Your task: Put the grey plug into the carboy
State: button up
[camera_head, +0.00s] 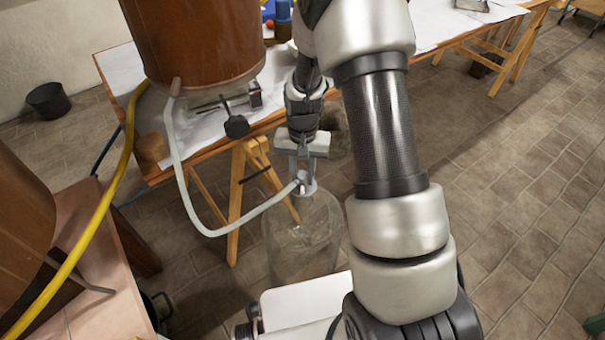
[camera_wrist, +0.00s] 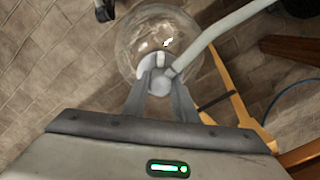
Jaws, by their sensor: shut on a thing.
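The clear glass carboy (camera_head: 302,245) stands low beside the wooden trestle table, below my gripper. It also shows in the wrist view (camera_wrist: 145,38). My gripper (camera_head: 303,178) points down over the carboy's mouth. Its fingers are shut on the grey plug (camera_wrist: 160,86), at the end of a pale hose (camera_head: 183,180). The plug is small and partly hidden by the fingers. It appears right at the carboy's neck; I cannot tell whether it is inside the mouth or just above it.
The pale hose loops down from a copper vessel (camera_head: 195,40) at upper left. A yellow hose (camera_head: 105,190) runs on the left. The trestle table (camera_head: 160,110) lies behind the carboy. The tiled floor at right (camera_head: 510,190) is clear.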

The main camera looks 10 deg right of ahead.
jog(key=shift+f, duration=0.15)
jog(key=o, duration=1.1)
jog(key=shift+r+p, duration=2.6)
jog(key=shift+r, duration=0.9)
